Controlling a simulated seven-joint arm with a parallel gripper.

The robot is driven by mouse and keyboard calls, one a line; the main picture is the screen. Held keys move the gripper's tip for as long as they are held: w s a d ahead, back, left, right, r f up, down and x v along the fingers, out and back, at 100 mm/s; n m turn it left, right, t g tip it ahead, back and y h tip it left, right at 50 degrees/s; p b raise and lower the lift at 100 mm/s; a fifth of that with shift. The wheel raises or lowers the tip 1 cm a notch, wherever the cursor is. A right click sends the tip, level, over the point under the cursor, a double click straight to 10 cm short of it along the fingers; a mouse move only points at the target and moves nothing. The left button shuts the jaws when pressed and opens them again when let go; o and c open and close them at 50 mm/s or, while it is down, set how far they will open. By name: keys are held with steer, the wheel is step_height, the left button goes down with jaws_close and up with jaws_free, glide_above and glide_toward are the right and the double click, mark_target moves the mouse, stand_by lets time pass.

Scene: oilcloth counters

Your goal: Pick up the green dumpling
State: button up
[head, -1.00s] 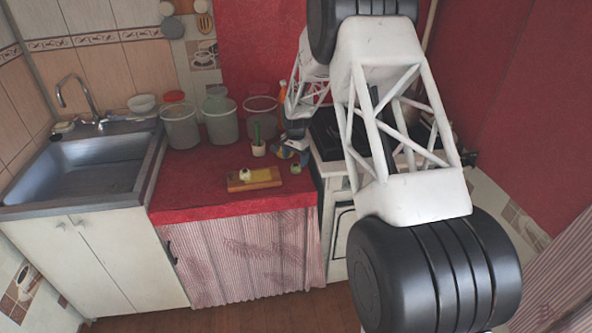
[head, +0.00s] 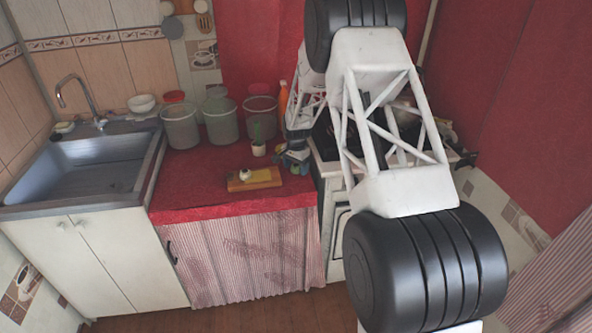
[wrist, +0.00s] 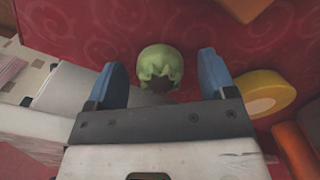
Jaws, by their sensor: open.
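The green dumpling (wrist: 160,62) lies on the red countertop in the wrist view. It is round and pale green with a pleated edge. My gripper (wrist: 162,70) is open, with its blue fingers on either side of the dumpling. There is a visible gap on each side, and I cannot tell the height of the fingertips over the cloth. In the head view my gripper (head: 295,161) is low at the right end of the red counter, and it mostly hides the dumpling there.
A wooden board (head: 262,184) with a pale item (head: 245,174) on it lies left of my gripper. A small potted cactus (head: 258,146) and large jars (head: 219,122) stand behind. A yellow round object (wrist: 268,93) lies near the right finger. The stove is to the right.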

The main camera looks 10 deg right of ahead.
mark_target(296, 166)
steer(key=shift+c, duration=0.2)
steer(key=c, duration=0.6)
steer(key=shift+r, duration=0.15)
steer(key=shift+r, duration=0.45)
step_height(296, 166, up, 3)
steer(key=shift+s+f, duration=0.15)
steer(key=shift+f, duration=0.05)
steer(key=s, duration=0.5)
steer(key=s+r, duration=0.1)
steer(key=s, duration=0.9)
steer(key=shift+s+r, duration=0.15)
steer(key=shift+s, duration=0.2)
